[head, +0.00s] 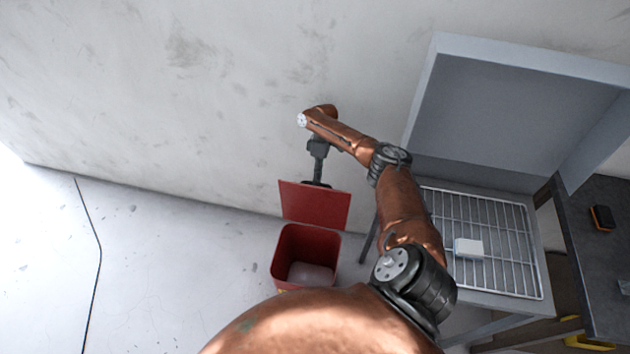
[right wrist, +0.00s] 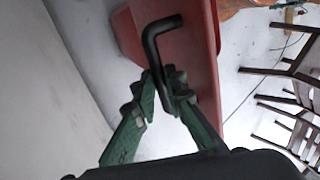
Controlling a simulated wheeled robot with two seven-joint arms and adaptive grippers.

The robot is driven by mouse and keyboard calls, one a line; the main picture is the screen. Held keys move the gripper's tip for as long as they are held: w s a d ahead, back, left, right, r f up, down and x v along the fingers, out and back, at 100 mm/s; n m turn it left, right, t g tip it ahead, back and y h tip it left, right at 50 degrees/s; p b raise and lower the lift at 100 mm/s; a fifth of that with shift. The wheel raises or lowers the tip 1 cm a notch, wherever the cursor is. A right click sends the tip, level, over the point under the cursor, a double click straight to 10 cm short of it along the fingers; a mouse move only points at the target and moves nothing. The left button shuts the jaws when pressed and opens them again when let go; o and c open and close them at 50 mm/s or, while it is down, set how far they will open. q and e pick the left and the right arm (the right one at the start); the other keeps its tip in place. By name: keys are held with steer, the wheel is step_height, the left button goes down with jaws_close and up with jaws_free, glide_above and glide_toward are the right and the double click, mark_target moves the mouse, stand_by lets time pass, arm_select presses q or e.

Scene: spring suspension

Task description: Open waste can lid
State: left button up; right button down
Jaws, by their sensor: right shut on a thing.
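The red waste can (head: 280,256) stands on the floor near the wall, with its mouth open and a pale lump inside. Its red lid (head: 315,206) is swung up on the wall side, steeply tilted above the mouth. My right gripper (head: 318,180) is at the lid's upper edge, partly hidden behind it. In the right wrist view, my right gripper (right wrist: 168,80) is shut on the end of the black bent lid handle (right wrist: 152,40). The lid (right wrist: 200,50) also shows there, beside the fingers. My left gripper is not in view.
A grey open-topped cabinet with a wire rack (head: 500,240) stands right of the can, with a white block (head: 468,248) on the rack. A dark table (head: 600,250) is at the far right. The floor left of the can is clear apart from a thin black line.

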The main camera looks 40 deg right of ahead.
steer(key=c, duration=2)
jaws_free()
steer(key=shift+s+f, duration=0.15)
steer(key=shift+f, duration=0.15)
steer(key=shift+o, duration=0.2)
steer(key=v, duration=0.7)
steer(key=shift+r, duration=0.3)
